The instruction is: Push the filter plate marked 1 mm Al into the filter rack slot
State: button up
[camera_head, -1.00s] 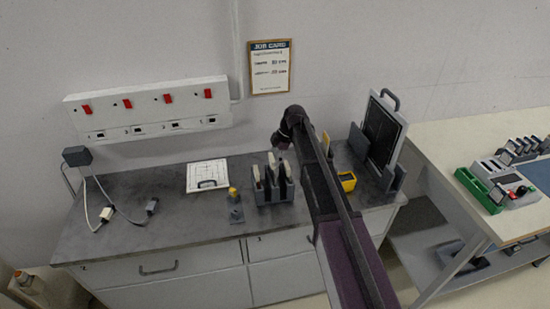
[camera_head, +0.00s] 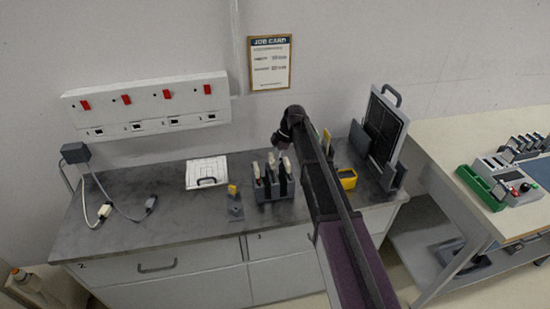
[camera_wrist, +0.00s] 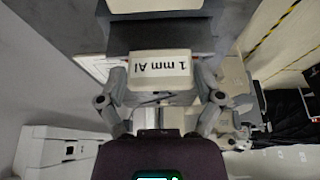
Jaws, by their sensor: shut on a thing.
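The filter plate marked 1 mm Al (camera_wrist: 160,66) has a white label block, its lettering upside down in the wrist view. My gripper (camera_wrist: 162,88) is shut on this block, with a finger at each side. A dark grey body (camera_wrist: 160,38) lies just beyond the block. In the head view my gripper (camera_head: 281,143) is at the back of the counter, behind the dark filter rack (camera_head: 274,194), which holds several upright pale-topped plates. The held plate cannot be made out clearly there. How deep it sits in any slot is hidden.
A small yellow-topped stand (camera_head: 235,204) is left of the rack. A yellow device (camera_head: 347,179) and a framed dark panel (camera_head: 384,128) are right of my arm. A white sheet (camera_head: 206,172) and cables (camera_head: 128,208) are at left.

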jog(key=shift+f+b, duration=1.6)
jog(key=shift+f, duration=0.05)
jog(key=o, duration=1)
jog(key=shift+r, duration=0.1)
notch_tip(320, 180, up, 15)
jog(key=p, duration=1.5)
jog(key=shift+r, duration=0.15)
dwell(0.5)
jog(key=shift+s+d+f+m+t+h+b, duration=0.2)
jog(key=shift+s+d+f+m+h+b, duration=0.5)
jog(key=shift+s+d+f+m+b, duration=2.2)
jog(key=shift+s+d+f+m+t+h+b, duration=0.3)
jog(key=shift+s+d+f+m+h, duration=0.55)
jog(key=shift+s+d+m, duration=4.25)
jog(key=shift+s+d+f+m+t+h+b, duration=0.1)
jog(key=shift+s+d+f+m+h+b, duration=0.45)
jog(key=shift+s+d+f+m+b, duration=3.2)
